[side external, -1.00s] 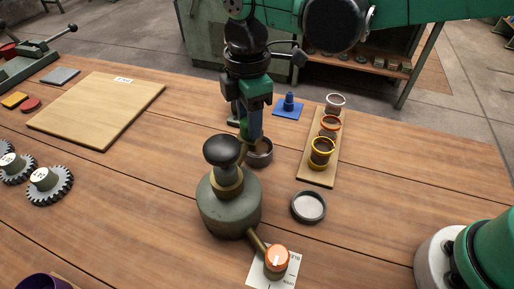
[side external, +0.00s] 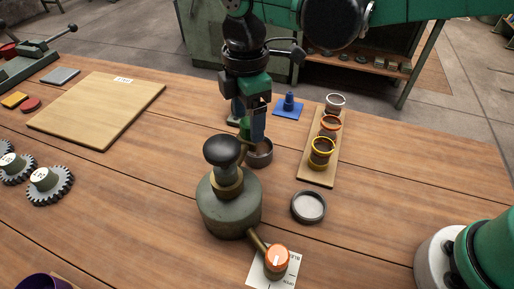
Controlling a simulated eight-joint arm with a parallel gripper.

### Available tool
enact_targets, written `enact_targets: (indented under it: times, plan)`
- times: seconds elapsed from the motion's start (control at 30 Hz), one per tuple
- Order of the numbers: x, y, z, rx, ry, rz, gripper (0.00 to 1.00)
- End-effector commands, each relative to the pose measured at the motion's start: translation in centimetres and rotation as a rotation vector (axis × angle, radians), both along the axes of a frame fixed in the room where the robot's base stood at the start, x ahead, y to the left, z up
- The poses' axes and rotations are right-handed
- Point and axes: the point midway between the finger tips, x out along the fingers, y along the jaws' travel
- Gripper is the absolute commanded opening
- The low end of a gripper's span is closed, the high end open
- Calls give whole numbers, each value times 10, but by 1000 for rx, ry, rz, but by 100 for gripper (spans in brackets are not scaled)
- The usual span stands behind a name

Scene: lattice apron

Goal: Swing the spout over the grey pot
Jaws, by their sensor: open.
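A grey-green pump-like body (side external: 228,207) with a black ball knob (side external: 222,150) and a brass collar stands upright at the centre of the bench. A brass tube (side external: 257,239) runs from its lower front to an orange-capped knob (side external: 277,259). Behind the body, a dark grey pot (side external: 261,156) stands below my gripper. A shallow grey dish (side external: 308,207) with a pale inside stands to the right. My gripper (side external: 251,136) points down, open, just behind the black knob. A brass part shows by its fingertips, partly hidden; I cannot tell whether the fingers touch it or whether it is the spout.
A wooden rack (side external: 318,168) with several ringed jars stands right of the pot. A blue piece (side external: 290,103) sits behind. A wooden board (side external: 97,108) and gears (side external: 49,184) lie at left.

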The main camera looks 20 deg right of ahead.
Motion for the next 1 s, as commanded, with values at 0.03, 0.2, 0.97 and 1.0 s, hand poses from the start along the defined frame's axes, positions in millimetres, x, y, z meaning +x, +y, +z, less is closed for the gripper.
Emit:
enact_targets:
  times: [0.03,0.2,0.97,1.0]
  plan:
    - [0,0,5,0,0,0,70]
    - [0,0,28,0,0,0,70]
    - [0,-26,59,33,-51,-159,70]
    - [-1,-38,61,50,-76,-236,70]
